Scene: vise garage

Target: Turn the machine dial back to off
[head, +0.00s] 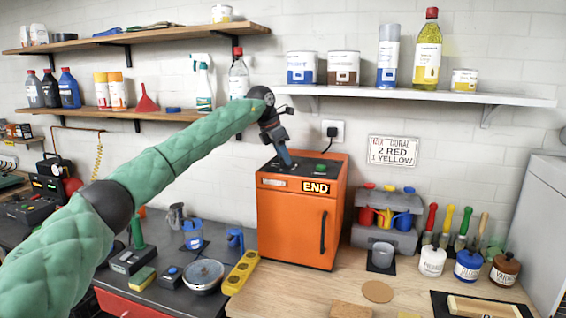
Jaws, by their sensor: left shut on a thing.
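The orange machine (290,222) stands against the back wall in the middle of the head view, with a dark handle on its front door and a label reading "END". My left gripper (287,163) reaches down onto the left part of that panel and is shut on the dial. The dial itself is mostly hidden by the fingers, so I cannot tell which way it points. My right gripper is not in view.
A grey bin unit (385,238) with small coloured cans stands right of the machine. A white shelf (420,93) with cans and bottles is above. A yellow level (241,273) and a pot (204,275) lie front left. The wooden bench (300,290) in front is partly clear.

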